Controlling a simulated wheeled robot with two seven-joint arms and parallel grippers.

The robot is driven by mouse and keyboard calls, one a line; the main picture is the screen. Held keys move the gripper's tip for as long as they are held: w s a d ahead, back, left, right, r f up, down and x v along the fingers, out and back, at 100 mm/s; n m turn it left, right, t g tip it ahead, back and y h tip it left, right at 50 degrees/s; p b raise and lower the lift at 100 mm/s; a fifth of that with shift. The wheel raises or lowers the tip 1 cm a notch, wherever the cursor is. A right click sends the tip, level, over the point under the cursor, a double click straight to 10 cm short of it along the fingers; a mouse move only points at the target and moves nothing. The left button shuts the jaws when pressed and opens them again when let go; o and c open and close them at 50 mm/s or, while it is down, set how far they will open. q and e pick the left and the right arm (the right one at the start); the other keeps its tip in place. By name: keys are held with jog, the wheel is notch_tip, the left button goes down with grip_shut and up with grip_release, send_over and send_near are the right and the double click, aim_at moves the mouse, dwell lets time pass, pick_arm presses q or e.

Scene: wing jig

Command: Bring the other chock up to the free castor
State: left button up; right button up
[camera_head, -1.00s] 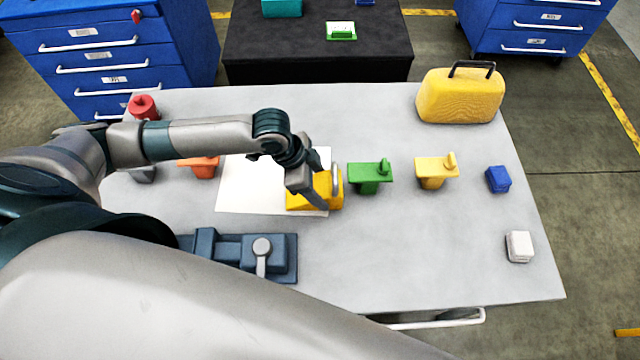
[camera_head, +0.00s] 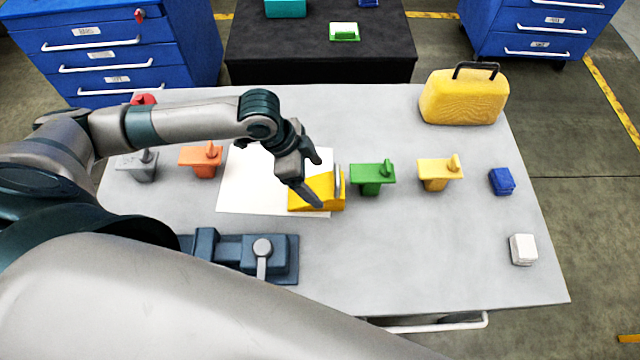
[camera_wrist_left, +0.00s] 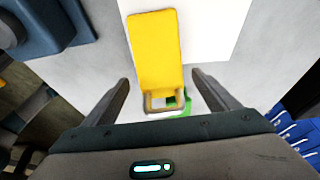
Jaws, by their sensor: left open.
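A yellow wedge-shaped chock (camera_head: 308,200) with a grey handle at its right end lies on the right part of the white sheet (camera_head: 245,185). My left gripper (camera_head: 318,182) is over this chock, its fingers spread and empty. In the left wrist view the chock (camera_wrist_left: 156,50) lies beyond and between the open fingertips (camera_wrist_left: 160,80), its handle end nearest; I see no contact. My right gripper is not in view. I cannot make out a castor or a second chock.
Grey (camera_head: 138,165), orange (camera_head: 203,160), green (camera_head: 372,178) and yellow (camera_head: 438,172) knobbed pieces stand in a row. A blue-grey clamp-like fixture (camera_head: 205,248) is in front. Blue (camera_head: 502,181) and white (camera_head: 523,249) blocks and a yellow case (camera_head: 463,98) are right.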

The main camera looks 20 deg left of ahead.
pick_arm(q)
jog(key=b+v, duration=0.1)
jog(key=v, duration=0.6)
jog(key=shift+r, duration=0.15)
